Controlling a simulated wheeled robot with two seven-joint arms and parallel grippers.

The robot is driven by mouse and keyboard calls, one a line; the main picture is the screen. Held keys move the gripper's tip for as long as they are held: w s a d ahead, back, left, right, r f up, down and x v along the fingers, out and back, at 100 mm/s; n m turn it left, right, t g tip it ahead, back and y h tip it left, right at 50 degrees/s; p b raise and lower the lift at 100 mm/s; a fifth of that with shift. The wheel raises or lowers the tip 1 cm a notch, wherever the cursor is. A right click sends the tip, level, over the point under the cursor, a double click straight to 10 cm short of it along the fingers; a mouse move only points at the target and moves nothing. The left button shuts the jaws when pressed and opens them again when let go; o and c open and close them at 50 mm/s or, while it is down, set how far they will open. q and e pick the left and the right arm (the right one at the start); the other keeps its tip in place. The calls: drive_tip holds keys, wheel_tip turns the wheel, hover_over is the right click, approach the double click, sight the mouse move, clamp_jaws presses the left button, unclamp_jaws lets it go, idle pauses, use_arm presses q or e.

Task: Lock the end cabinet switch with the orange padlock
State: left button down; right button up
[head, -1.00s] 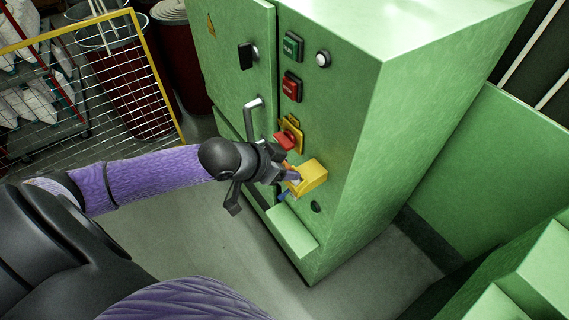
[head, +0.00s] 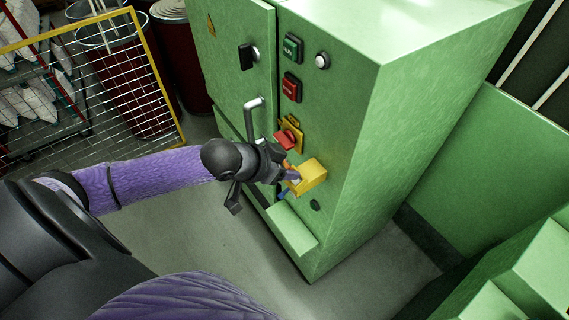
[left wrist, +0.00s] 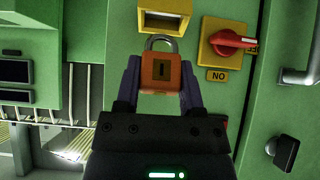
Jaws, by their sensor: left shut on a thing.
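The orange padlock (left wrist: 160,72) is between the two fingers of my left gripper (left wrist: 160,88), which is shut on it. Its grey shackle points at the yellow box (left wrist: 165,16), and I cannot tell if they touch. In the head view my left gripper (head: 291,174) is at the yellow box (head: 313,176) on the green cabinet's front and mostly hides the padlock. The red rotary switch (left wrist: 232,42) sits on a yellow plate beside the box. It shows above the box in the head view (head: 287,138). My right gripper is out of view.
The green cabinet (head: 345,140) has green (head: 292,46) and red (head: 291,88) buttons, a grey door handle (head: 252,115) and a black handle (head: 247,56). A green ledge (head: 292,232) juts out below. A yellow-framed mesh panel (head: 165,85) stands left. The floor between is clear.

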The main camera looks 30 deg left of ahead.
use_arm(q)
drive_tip(key=shift+w+d+f+b, duration=0.1)
drive_tip(key=shift+w+f+b, duration=0.15)
drive_tip(key=shift+f+b, duration=0.4)
drive_tip(key=shift+w+d+f+b, duration=0.1)
drive_tip(key=shift+w+f+b, duration=0.15)
drive_tip(key=shift+f+b, duration=0.35)
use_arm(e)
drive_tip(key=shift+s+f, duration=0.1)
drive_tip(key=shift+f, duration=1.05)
use_arm(q)
drive_tip(key=shift+c, duration=0.6)
unclamp_jaws()
drive_tip(key=p+v, duration=0.5)
drive_tip(key=v, duration=0.5)
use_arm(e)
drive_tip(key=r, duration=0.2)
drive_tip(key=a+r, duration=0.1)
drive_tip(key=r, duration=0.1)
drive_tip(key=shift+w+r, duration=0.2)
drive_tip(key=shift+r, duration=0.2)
use_arm(q)
drive_tip(key=shift+f, duration=0.1)
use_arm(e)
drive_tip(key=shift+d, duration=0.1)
